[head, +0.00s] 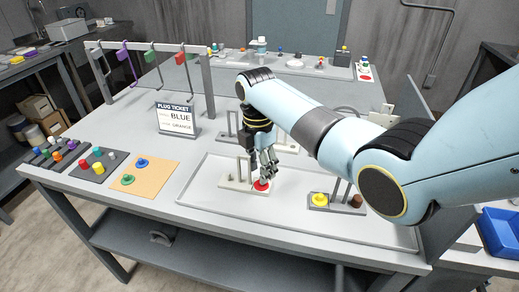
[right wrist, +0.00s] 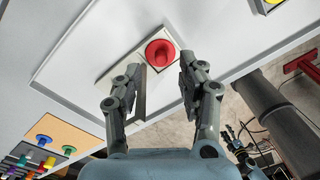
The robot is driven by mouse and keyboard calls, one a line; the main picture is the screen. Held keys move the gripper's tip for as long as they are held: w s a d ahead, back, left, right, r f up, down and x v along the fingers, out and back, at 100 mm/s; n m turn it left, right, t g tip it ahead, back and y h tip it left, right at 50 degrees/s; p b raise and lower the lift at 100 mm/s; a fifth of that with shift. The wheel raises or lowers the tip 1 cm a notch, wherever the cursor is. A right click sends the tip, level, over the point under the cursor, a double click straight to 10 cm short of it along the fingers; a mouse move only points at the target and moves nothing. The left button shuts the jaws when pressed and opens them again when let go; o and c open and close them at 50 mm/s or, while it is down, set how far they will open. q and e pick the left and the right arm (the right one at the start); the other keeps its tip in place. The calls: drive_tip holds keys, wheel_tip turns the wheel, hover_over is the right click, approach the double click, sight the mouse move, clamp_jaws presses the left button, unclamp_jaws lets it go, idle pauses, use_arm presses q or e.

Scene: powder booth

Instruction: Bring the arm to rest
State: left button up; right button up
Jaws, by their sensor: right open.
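My right arm reaches in from the right in the head view. Its gripper (head: 268,165) points down over a light base plate (head: 233,182) that carries a red round plug (head: 261,185). In the right wrist view the gripper (right wrist: 160,95) is open, with the red plug (right wrist: 160,53) beyond and between its fingertips. The jaws look empty, and I cannot tell how far the tips are above the plug. My left gripper is not in view.
A yellow plug (head: 320,199) sits on a grey base to the right. A rack (head: 207,80) with hanging hooks stands behind. A blue bin (head: 500,232) is far right.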

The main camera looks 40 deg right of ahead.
wheel_tip(320, 180, up, 9)
drive_tip(key=shift+w+r, duration=0.15)
drive_tip(key=shift+w, duration=0.1)
idle(0.6)
